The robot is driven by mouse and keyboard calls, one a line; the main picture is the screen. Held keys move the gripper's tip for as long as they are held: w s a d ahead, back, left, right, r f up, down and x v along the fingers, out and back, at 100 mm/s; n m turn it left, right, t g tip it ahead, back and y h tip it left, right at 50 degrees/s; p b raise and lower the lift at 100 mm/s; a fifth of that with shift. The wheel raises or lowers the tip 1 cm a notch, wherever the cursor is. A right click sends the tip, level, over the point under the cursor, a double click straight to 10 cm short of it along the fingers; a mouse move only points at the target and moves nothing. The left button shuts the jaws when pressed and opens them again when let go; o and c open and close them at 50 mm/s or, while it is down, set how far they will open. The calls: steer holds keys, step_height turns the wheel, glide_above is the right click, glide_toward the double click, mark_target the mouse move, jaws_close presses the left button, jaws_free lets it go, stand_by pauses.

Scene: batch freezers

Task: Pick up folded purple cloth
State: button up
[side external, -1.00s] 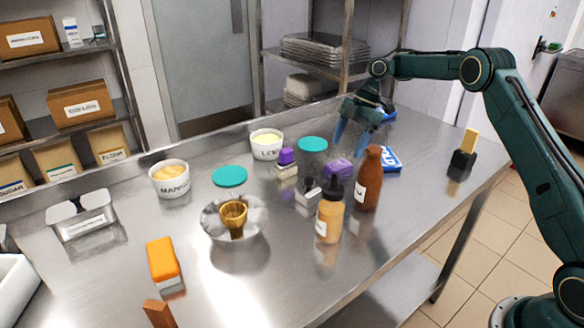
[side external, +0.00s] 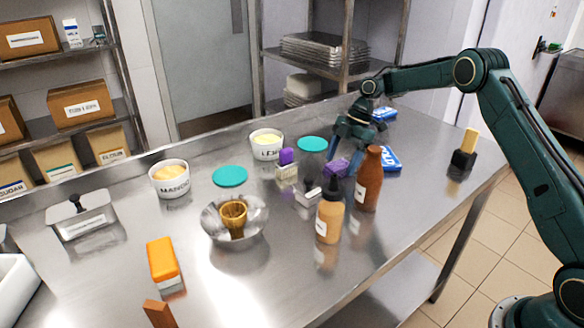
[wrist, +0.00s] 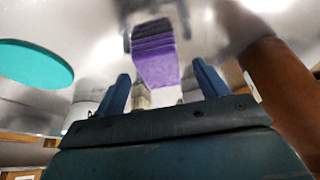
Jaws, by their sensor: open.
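The folded purple cloth (side external: 337,167) lies on the steel table behind the dark-capped bottle and left of the brown bottle. In the wrist view the cloth (wrist: 154,54) shows as a layered purple block ahead of and between my fingers. My gripper (side external: 345,160) is open and low over the cloth, with its fingers pointing down around it. In the wrist view my gripper (wrist: 160,88) has its two blue fingers apart. Contact with the cloth cannot be told.
A brown bottle (side external: 369,181) stands close to the right of my gripper. An amber dark-capped bottle (side external: 329,215) stands in front. A purple-topped brush (side external: 287,167) is to the left, near a teal disc (side external: 312,144). A blue-and-white pack (side external: 387,160) lies right.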

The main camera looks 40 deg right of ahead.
mark_target(340, 165)
steer(key=shift+a+f, duration=0.3)
steer(key=shift+f, duration=0.35)
steer(key=c, duration=1.1)
steer(key=shift+r, duration=0.2)
steer(key=shift+r, duration=4.8)
